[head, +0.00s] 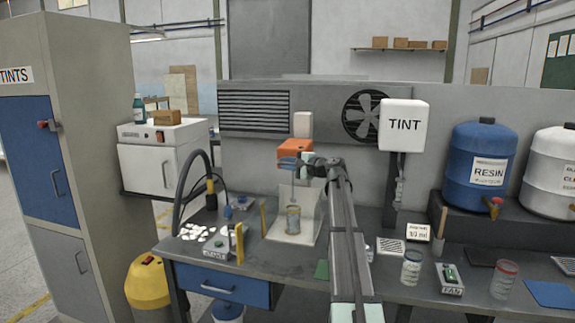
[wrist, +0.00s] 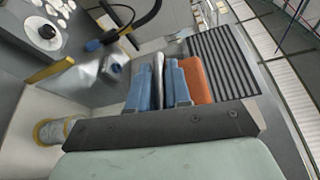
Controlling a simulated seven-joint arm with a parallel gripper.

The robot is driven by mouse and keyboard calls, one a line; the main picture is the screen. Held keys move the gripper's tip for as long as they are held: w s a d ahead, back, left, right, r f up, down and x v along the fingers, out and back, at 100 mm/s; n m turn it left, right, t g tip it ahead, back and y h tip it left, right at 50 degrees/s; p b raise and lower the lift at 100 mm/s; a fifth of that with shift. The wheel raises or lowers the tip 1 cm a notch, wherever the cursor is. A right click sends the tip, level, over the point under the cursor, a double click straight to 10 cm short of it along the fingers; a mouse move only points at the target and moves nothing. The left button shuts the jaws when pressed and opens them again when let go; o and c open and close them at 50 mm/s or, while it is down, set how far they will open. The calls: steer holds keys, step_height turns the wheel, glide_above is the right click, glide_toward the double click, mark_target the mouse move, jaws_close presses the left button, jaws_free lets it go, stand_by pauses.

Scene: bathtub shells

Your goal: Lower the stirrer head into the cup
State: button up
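The orange stirrer head (head: 291,146) stands over the bench at the centre of the head view. A thin shaft (head: 293,190) hangs below it, above the clear cup (head: 293,222) with yellowish contents. I cannot tell whether the shaft's tip is inside the rim. The cup also shows in the wrist view (wrist: 52,131). My gripper (head: 290,162) is at the front of the stirrer head, just under its orange body. In the wrist view its blue fingers (wrist: 158,84) close on a thin grey handle (wrist: 158,66), beside the orange body (wrist: 198,80).
Yellow posts (head: 239,243) and white pieces (head: 195,231) are to the left, with a black hose (head: 185,180). The TINT dispenser (head: 404,125), jars (head: 411,267) and a RESIN drum (head: 484,165) are to the right.

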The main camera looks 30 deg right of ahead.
jaws_close()
step_height(320, 180, down, 13)
stand_by(0.7)
steer(key=shift+o, duration=1.1)
jaws_free()
steer(key=shift+f, duration=0.1)
steer(key=shift+o, duration=1)
steer(key=shift+s+d, duration=0.1)
steer(key=shift+s, duration=0.05)
